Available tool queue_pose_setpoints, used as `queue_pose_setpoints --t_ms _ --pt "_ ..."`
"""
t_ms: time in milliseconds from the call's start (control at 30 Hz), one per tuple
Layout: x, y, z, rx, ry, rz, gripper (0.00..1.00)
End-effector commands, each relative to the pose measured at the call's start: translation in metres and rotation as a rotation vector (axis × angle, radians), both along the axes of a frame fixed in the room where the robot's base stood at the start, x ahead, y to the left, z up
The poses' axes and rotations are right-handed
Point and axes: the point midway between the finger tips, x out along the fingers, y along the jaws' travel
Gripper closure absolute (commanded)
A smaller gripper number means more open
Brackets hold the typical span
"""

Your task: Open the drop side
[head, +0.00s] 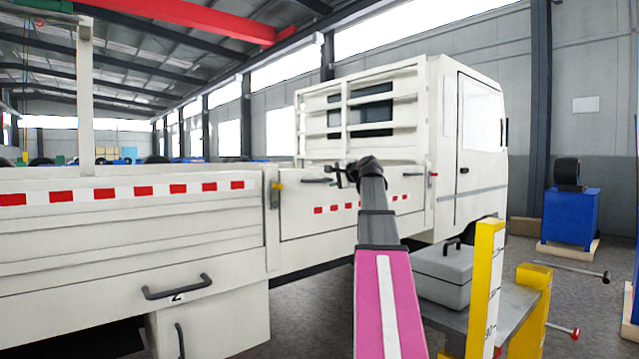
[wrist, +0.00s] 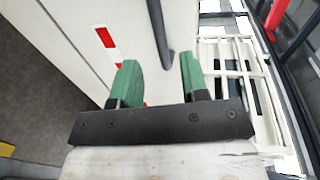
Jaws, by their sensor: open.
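The drop side (head: 300,218) is a cream panel with a red-and-white strip, on the truck bed behind the cab. A dark bar handle (head: 315,180) sits near its top edge; it also shows in the wrist view (wrist: 158,35). My gripper (head: 340,175) is at the panel's upper part, just right of the handle. In the wrist view my gripper (wrist: 159,62) has two green fingers, apart and empty. The handle lies between them in the picture; I cannot tell contact. A latch with a yellow end (head: 276,187) is on the left post, and one with a red end (head: 432,178) on the right.
A nearer side panel (head: 120,235) with its own handle (head: 178,288) fills the left. A grey toolbox (head: 442,275) stands on a bench (head: 520,300) beside yellow posts, right of my arm. Rods with knobs stick out there. Floor is open below the panel.

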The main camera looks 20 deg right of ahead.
Motion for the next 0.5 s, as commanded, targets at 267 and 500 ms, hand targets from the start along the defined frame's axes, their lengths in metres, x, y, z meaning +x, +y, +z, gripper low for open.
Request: queue_pose_setpoints --t_ms 267,500 --pt "0.049 0.016 -0.01 -0.001 0.002 0.001 0.59" --pt "0.073 0.025 -0.017 -0.002 0.002 0.0 0.59"
